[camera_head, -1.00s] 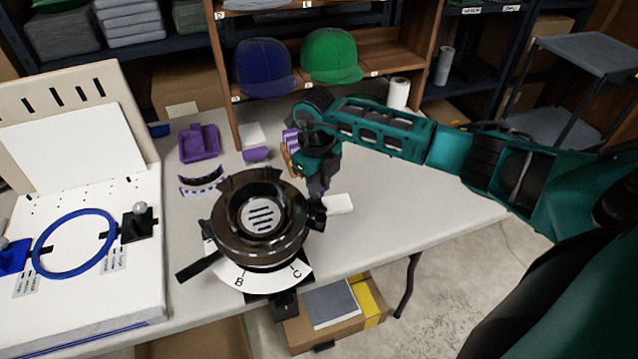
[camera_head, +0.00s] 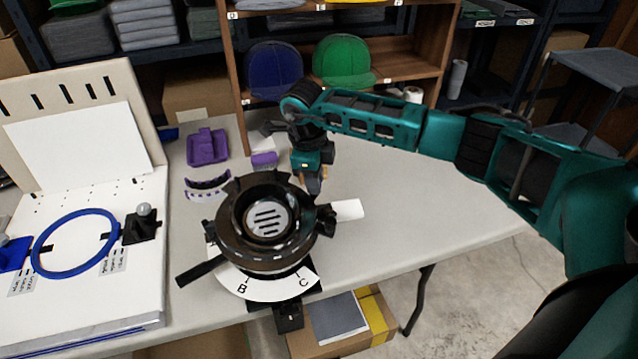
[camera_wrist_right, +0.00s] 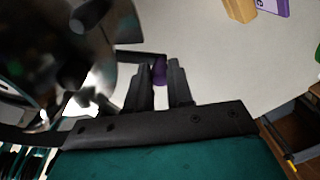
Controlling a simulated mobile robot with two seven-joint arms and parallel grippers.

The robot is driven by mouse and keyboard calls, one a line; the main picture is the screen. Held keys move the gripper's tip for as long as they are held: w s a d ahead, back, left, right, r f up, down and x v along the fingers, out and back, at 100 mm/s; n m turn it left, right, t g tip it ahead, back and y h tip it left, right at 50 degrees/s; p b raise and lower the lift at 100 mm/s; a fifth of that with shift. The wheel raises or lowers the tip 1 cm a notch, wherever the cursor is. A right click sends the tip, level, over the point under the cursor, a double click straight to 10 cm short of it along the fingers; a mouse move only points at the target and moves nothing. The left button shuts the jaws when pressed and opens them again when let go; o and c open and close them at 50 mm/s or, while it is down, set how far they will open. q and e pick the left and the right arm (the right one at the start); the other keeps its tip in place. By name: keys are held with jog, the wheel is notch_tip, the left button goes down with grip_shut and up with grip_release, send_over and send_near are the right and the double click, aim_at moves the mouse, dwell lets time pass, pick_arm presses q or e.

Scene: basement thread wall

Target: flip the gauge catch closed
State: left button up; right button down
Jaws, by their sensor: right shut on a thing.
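The round black gauge fixture (camera_head: 268,262) stands at the table's front edge, with a slotted disc (camera_head: 267,219) in its middle and a white lettered plate (camera_head: 262,284) below. A black block (camera_head: 327,218) juts from its right side. My right gripper (camera_head: 314,188) is beside the fixture's back right rim, pointing down. In the right wrist view my right gripper (camera_wrist_right: 160,80) has its fingers close together on a small purple piece (camera_wrist_right: 159,70). A thin dark bar runs from the fixture's side to this piece, which may be the catch; I cannot tell for sure. My left gripper is not in view.
A white board with a blue hoop (camera_head: 76,271) stands left. A wooden shelf (camera_head: 430,60) with caps is behind. The table's right side is clear.

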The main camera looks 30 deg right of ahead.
aim_at(308, 198)
jog(key=shift+w+r+n, duration=0.1)
jog(key=shift+w+n, duration=0.1)
jog(key=shift+n, duration=0.2)
jog(key=c, duration=1)
grip_release()
notch_tip(308, 198, up, 13)
jog(key=a, duration=0.2)
jog(key=shift+s+p, duration=0.3)
jog(key=shift+s+f, duration=0.1)
jog(key=shift+f, duration=0.1)
